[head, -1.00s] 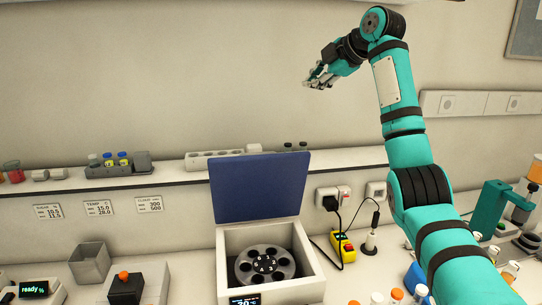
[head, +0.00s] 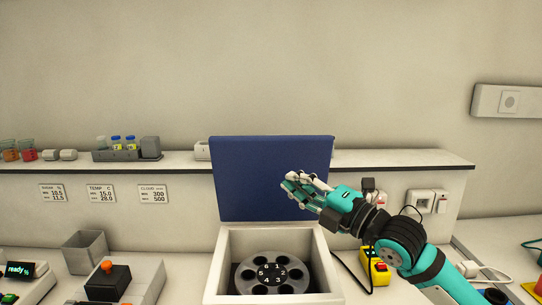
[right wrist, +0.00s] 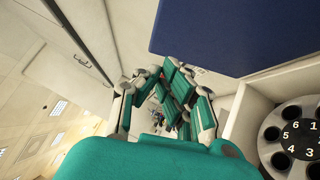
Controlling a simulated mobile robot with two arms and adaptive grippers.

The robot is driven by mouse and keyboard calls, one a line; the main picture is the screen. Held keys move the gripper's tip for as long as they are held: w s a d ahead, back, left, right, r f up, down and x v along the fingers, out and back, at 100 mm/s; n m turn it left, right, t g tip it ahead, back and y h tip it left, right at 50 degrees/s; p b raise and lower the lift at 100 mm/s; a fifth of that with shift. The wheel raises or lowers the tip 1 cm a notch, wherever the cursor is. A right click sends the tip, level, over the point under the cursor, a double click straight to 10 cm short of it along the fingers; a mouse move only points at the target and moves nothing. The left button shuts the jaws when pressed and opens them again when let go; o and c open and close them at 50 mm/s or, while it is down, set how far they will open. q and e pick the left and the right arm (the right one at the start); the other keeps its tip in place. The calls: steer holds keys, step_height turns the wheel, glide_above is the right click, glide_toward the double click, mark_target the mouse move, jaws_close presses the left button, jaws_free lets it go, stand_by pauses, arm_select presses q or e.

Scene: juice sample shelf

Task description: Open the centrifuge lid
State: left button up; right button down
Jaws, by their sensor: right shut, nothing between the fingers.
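The centrifuge (head: 222,262) is a white box with its blue lid (head: 250,175) standing upright and open at the back. Its dark rotor (head: 241,275) with round holes and numbers is uncovered. My right gripper (head: 288,184) is shut and empty, in front of the right part of the lid in the head view. I cannot tell if it touches the lid. In the right wrist view the fingers (right wrist: 172,98) are closed together, with the lid (right wrist: 225,35) above right and the rotor (right wrist: 297,133) at the right. My left gripper is not in view.
A shelf with a tube rack (head: 117,155) and beakers (head: 28,151) runs behind on the left. A grey bin (head: 85,253) and a device with an orange knob (head: 107,267) stand left of the centrifuge. A yellow box (head: 375,265) and cables lie at the right.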

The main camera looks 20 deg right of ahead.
mark_target(271, 144)
steer(key=w+a+r+p, duration=0.1)
steer(key=w, duration=0.2)
steer(key=w+a+p, duration=0.1)
steer(key=w+p, duration=0.1)
steer(key=w, duration=0.1)
steer(key=w+r+p, duration=0.1)
steer(key=w, duration=0.3)
steer(key=shift+w+a+r+p, duration=0.1)
steer(key=shift+a+r+p, duration=0.2)
steer(key=shift+a+p, duration=0.1)
steer(key=shift+w, duration=0.1)
steer(key=shift+w+r, duration=0.2)
steer(key=shift+r, duration=0.05)
steer(key=w, duration=0.1)
steer(key=w+r, duration=0.1)
steer(key=w+d+m, duration=0.1)
steer(key=shift+r+g+h, duration=0.15)
steer(key=shift+g+h, duration=0.25)
steer(key=shift+w+d+m, duration=0.1)
steer(key=shift+w+m, duration=0.2)
steer(key=shift+w, duration=0.2)
